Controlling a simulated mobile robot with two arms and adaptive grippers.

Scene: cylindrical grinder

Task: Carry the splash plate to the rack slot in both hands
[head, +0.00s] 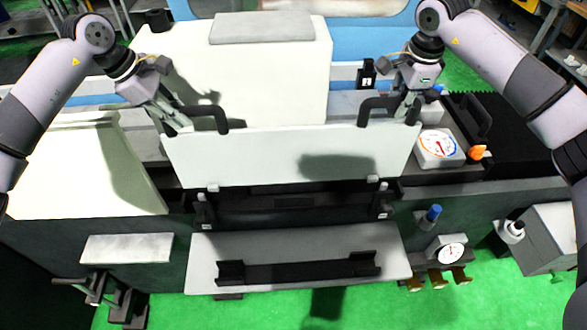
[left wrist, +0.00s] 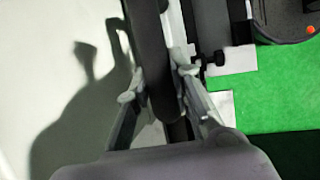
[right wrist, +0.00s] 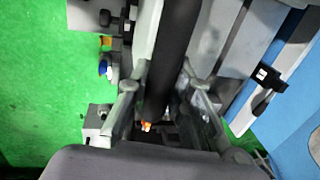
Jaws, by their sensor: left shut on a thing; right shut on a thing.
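The splash plate (head: 290,154) is a wide pale panel with a black handle at each upper corner. It stands steeply in front of the grinder in the head view. My left gripper (head: 182,115) is shut on the left handle (head: 222,118); that dark handle also runs between its fingers in the left wrist view (left wrist: 152,60). My right gripper (head: 405,103) is shut on the right handle (head: 366,112), seen between its fingers in the right wrist view (right wrist: 173,50). A black slotted rack (head: 298,271) lies on a pale shelf below the plate.
Two small upright clips (head: 205,212) and (head: 382,203) stand just below the plate's lower edge. A white cover (head: 235,75) rises behind the plate. A dial gauge (head: 438,147) is close to its right end. A pale sloped panel (head: 80,170) is at left.

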